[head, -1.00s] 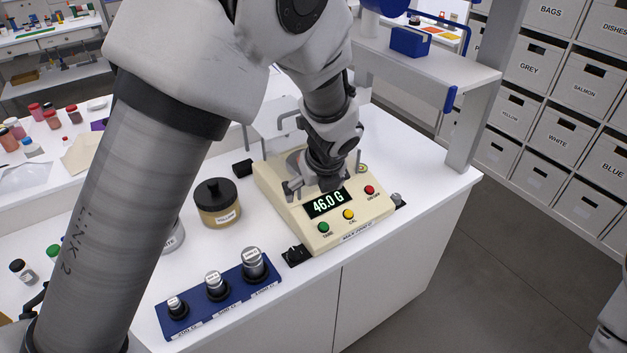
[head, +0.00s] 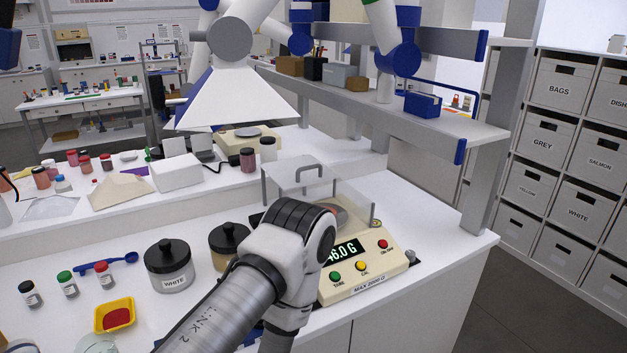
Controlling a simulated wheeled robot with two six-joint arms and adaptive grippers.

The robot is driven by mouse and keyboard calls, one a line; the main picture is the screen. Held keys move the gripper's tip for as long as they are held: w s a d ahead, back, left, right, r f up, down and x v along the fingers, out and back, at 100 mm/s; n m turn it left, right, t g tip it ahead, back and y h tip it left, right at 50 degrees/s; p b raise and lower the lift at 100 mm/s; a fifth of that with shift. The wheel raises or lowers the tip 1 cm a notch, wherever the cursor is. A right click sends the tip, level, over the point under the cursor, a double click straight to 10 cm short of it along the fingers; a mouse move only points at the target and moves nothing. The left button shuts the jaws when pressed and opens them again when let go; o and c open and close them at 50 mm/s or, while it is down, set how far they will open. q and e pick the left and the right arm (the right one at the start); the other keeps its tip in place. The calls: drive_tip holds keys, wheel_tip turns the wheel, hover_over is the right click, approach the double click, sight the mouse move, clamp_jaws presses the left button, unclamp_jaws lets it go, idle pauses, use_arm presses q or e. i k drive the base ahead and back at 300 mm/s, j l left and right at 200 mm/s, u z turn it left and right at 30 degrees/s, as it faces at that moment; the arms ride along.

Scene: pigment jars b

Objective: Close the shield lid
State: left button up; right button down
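The cream balance (head: 372,278) stands on the white bench, its display partly covered and showing "6.0 G". The clear shield lid (head: 285,180), with a grey handle (head: 309,166), shows at the back of the balance. My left gripper is out of view below the frame. My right gripper is not in view.
A white-labelled jar (head: 169,270) and an ochre jar (head: 226,240) stand left of the balance. A yellow tray (head: 115,315) and small bottles are farther left. A grey shelf post (head: 497,150) rises behind at the right. The bench right of the balance is clear.

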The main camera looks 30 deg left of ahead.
sight(298, 171)
drive_tip(key=i+l+u, duration=0.2)
drive_tip(key=u, duration=0.3)
drive_tip(key=i+l+u, duration=0.1)
drive_tip(key=l+u, duration=0.7)
drive_tip(key=u, duration=0.15)
